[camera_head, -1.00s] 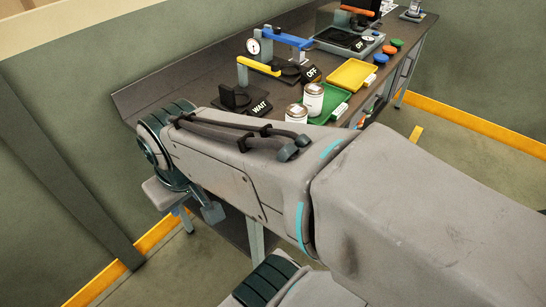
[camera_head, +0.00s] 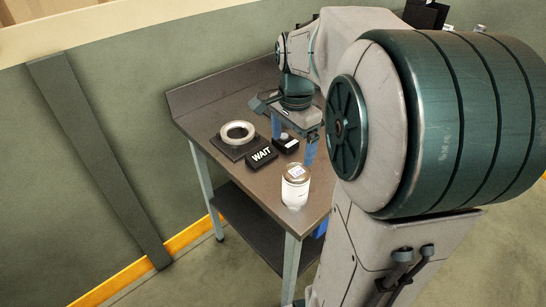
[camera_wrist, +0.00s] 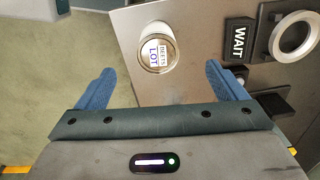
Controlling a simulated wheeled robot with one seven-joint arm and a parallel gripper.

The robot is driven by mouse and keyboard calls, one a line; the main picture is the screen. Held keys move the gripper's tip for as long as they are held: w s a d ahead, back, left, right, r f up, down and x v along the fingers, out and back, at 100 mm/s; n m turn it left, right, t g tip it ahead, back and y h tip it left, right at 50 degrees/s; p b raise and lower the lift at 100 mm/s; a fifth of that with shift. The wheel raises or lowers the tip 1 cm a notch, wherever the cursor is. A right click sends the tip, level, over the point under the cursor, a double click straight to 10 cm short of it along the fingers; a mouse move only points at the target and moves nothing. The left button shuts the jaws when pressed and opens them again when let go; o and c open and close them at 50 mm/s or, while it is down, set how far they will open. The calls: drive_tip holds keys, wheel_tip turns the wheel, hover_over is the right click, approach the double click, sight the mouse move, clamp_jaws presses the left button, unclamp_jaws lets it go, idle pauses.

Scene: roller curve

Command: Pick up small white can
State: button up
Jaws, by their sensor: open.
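A white can (camera_head: 295,187) with a label on its lid stands upright near the front edge of the dark table. In the wrist view the can (camera_wrist: 156,47) is seen from above, ahead of the gap between my fingers. My gripper (camera_head: 293,140) has two blue fingers spread wide, with nothing between them. In the head view it is behind the can and apart from it. The blue fingers also show in the wrist view (camera_wrist: 157,77), one to each side. My arm covers the right part of the table.
A black WAIT block (camera_head: 262,156) and a black box with a white knob (camera_head: 285,142) stand behind the can. A pale ring (camera_head: 237,133) sits on a dark base to the left. The table (camera_head: 220,152) has bare room between these and its front edge.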

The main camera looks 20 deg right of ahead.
sight(297, 172)
drive_tip(key=shift+w+d+f+m, duration=0.45)
drive_tip(key=shift+w+d+m, duration=0.1)
drive_tip(key=shift+d+m, duration=0.2)
wheel_tip(297, 172, down, 8)
drive_tip(key=shift+f, duration=0.15)
drive_tip(key=f, duration=0.2)
drive_tip(key=f+p, duration=0.1)
drive_tip(key=f, duration=0.1)
drive_tip(key=shift+s+d+f, duration=0.1)
drive_tip(key=shift+s+d, duration=0.15)
drive_tip(key=shift+s, duration=0.15)
drive_tip(key=shift+f, duration=0.5)
drive_tip(key=c, duration=1.3)
